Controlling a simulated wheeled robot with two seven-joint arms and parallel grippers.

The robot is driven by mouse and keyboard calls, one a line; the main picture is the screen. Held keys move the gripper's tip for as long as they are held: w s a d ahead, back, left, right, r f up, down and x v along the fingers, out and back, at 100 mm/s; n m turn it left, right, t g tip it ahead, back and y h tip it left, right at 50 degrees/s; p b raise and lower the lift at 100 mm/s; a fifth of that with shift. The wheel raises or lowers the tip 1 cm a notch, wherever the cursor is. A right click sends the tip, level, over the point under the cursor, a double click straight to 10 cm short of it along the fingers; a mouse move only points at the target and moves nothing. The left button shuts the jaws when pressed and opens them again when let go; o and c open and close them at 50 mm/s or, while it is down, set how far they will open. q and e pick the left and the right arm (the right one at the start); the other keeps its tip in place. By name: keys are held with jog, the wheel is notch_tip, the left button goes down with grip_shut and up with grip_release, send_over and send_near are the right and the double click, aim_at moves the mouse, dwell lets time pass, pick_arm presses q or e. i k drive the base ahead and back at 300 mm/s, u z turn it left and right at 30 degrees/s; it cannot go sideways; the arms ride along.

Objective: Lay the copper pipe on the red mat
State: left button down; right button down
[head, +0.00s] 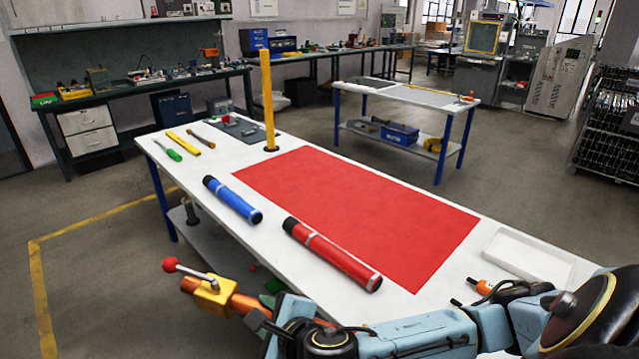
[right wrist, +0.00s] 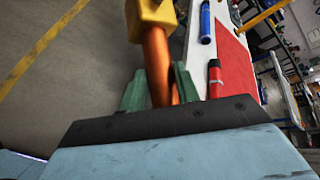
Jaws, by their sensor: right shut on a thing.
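The copper pipe (head: 245,304) has a yellow valve body and a lever with a red ball at its left end. It also shows in the right wrist view (right wrist: 157,62). My right gripper (head: 272,304) is shut on it; its green fingers (right wrist: 160,90) sit on both sides of the pipe. The pipe is held off the near side of the table, apart from the mat. The red mat (head: 365,210) lies flat and bare on the white table and also shows in the right wrist view (right wrist: 232,62). My left gripper is not in view.
A red tube (head: 330,254) and a blue tube (head: 232,200) lie along the near side of the white table (head: 190,190), between pipe and mat. A yellow post (head: 267,95) stands behind the mat's far left corner. A white tray (head: 525,255) sits at the right. Tools lie far left.

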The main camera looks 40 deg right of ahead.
aim_at(343, 189)
jog(key=i, duration=3.05)
jog(key=z, duration=2.75)
jog(key=i, duration=0.45)
jog(key=u, duration=0.35)
